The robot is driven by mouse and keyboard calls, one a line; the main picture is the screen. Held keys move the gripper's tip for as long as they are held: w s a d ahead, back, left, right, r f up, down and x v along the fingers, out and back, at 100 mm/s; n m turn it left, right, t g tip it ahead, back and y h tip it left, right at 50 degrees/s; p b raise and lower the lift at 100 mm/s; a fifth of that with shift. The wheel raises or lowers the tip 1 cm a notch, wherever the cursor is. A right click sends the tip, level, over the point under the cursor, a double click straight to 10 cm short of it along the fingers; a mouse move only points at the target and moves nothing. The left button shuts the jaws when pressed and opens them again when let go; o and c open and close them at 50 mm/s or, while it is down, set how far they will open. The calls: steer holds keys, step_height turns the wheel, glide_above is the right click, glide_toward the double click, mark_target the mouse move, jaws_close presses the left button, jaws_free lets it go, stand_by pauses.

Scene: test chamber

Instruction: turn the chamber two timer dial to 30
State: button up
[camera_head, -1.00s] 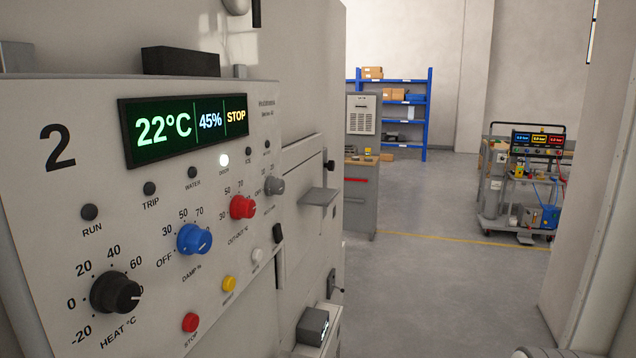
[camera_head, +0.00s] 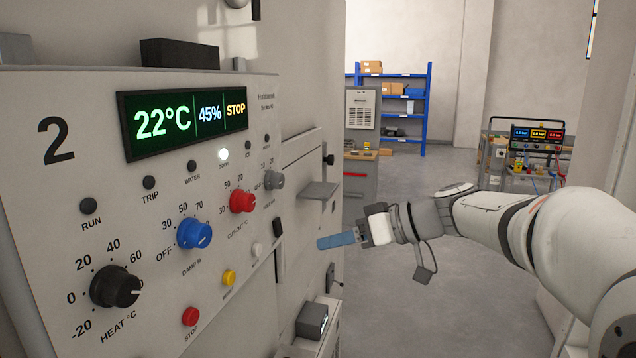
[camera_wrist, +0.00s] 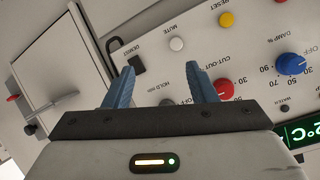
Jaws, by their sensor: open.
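The chamber two panel (camera_head: 95,215) bears a large black "2" and fills the left of the head view. Its small grey dial (camera_head: 274,180), at the right end of the diagonal row of dials, has OFF, 10 and 20 legible around it; its pointer is too small to read. My gripper (camera_head: 340,241) is to the right of the panel, apart from it, with blue fingers pointing left. In the wrist view my gripper (camera_wrist: 161,82) shows two spread blue fingers with nothing between them. The panel appears upside down there, and the grey dial is largely hidden by the gripper.
Beside the grey dial are a red dial (camera_head: 242,201), a blue dial (camera_head: 194,233) and a black dial (camera_head: 115,286). A white button (camera_head: 257,249) and a black switch (camera_head: 277,233) sit below.

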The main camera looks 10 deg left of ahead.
mark_target(282, 180)
steer(key=w+a+r+n+y, duration=0.5)
steer(key=w+r, duration=0.2)
steer(key=r, duration=0.1)
steer(key=a+p, duration=0.3)
steer(key=a, duration=0.4)
steer(key=shift+w+a, duration=0.1)
steer(key=shift+a, duration=0.1)
